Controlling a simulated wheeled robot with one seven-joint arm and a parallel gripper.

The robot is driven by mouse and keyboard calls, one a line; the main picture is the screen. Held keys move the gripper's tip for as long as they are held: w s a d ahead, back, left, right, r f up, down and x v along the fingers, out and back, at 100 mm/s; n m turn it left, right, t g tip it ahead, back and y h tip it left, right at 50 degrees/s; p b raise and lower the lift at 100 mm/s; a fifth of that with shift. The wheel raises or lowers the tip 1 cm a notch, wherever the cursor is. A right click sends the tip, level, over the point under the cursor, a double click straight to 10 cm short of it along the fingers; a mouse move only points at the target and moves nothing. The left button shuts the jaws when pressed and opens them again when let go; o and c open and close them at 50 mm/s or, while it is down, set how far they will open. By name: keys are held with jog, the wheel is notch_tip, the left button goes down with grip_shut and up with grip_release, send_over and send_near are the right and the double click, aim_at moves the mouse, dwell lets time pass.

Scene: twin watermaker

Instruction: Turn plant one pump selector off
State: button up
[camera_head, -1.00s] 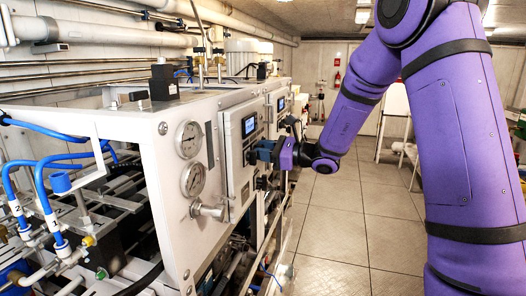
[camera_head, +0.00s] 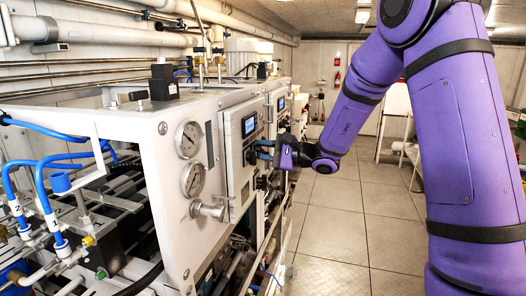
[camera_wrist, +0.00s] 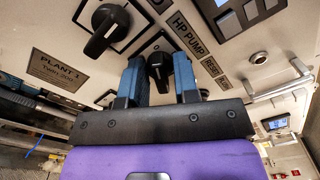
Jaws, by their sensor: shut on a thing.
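In the wrist view, a black selector knob (camera_wrist: 158,70) on the light panel sits between the two blue fingers of my gripper (camera_wrist: 158,80). My gripper is shut on this knob; the fingers partly hide it. The "HP PUMP" label (camera_wrist: 188,33) is just right of the knob. A "PLANT 1" plate (camera_wrist: 60,70) is at the left. In the head view, my gripper (camera_head: 256,149) reaches left to the front of the white cabinet door (camera_head: 236,180), below a small blue-lit screen (camera_head: 249,126). The knob's pointing direction is hard to tell.
A second, larger black knob (camera_wrist: 105,30) is close by at upper left in the wrist view. Two round gauges (camera_head: 188,139) and a valve fitting (camera_head: 207,210) stick out from the near panel. The tiled floor (camera_head: 335,225) to the right is clear.

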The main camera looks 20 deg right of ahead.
dwell(0.3)
jog(key=o, duration=0.6)
jog(key=v, duration=1)
jog(key=shift+s+d, duration=0.25)
jog(key=shift+d, duration=0.05)
